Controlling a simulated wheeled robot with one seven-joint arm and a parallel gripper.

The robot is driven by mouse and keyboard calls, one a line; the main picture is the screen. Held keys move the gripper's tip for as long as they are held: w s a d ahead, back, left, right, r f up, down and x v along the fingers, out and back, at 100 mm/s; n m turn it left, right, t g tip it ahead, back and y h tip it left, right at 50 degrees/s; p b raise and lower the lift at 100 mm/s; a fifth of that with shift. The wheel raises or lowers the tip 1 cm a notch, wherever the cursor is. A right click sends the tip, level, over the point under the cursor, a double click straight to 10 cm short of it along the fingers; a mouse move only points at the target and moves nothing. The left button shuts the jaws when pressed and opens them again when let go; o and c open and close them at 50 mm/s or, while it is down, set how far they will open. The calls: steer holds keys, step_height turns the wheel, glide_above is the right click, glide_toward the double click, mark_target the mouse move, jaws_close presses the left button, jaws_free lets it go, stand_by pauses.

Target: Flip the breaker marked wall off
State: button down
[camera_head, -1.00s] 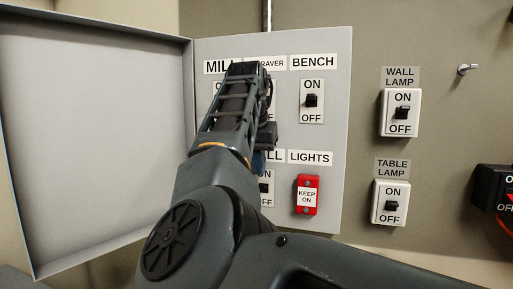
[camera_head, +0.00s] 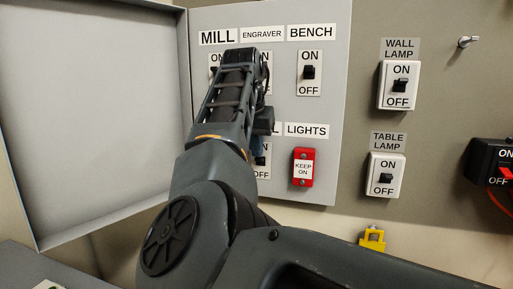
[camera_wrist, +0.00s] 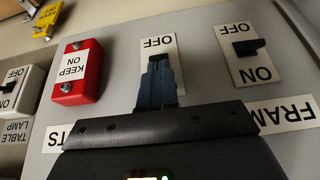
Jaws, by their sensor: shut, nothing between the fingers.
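The wall breaker is on the lower row of the grey panel, left of the red-covered lights breaker. My arm hides most of its label and its ON mark in the head view; its white plate (camera_head: 261,175) shows OFF at the bottom. My gripper (camera_wrist: 158,62) is shut and empty, its blue fingers in front of this plate in the wrist view, which is upside down. The plate's OFF mark (camera_wrist: 157,43) shows just beyond the fingertips.
The red KEEP ON cover (camera_head: 303,167) is close beside. A breaker with a label starting FRAM (camera_wrist: 250,48) is on the other side. Bench breaker (camera_head: 310,73), wall lamp switch (camera_head: 400,86) and table lamp switch (camera_head: 386,176) are to the right. The open panel door (camera_head: 95,120) stands left.

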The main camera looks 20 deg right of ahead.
steer(key=shift+s+a+f+t+h+b, duration=0.25)
steer(key=shift+f+t+h+b, duration=0.3)
steer(key=shift+t+b, duration=0.3)
steer(key=shift+s+a+f+t+h+b, duration=0.2)
steer(key=shift+f+t+h+b, duration=0.25)
steer(key=shift+t+h+b, duration=0.4)
steer(key=shift+s+a+f+t+h+b, duration=0.1)
steer(key=shift+s+f+t+h+b, duration=0.25)
steer(key=shift+t+b, duration=0.45)
steer(key=shift+s+a+f+t+h+b, duration=0.1)
steer(key=shift+f+t+h+b, duration=0.55)
steer(key=shift+b, duration=0.8)
steer(key=shift+r, duration=0.35)
steer(key=shift+r+p, duration=0.7)
steer(key=shift+p, duration=0.15)
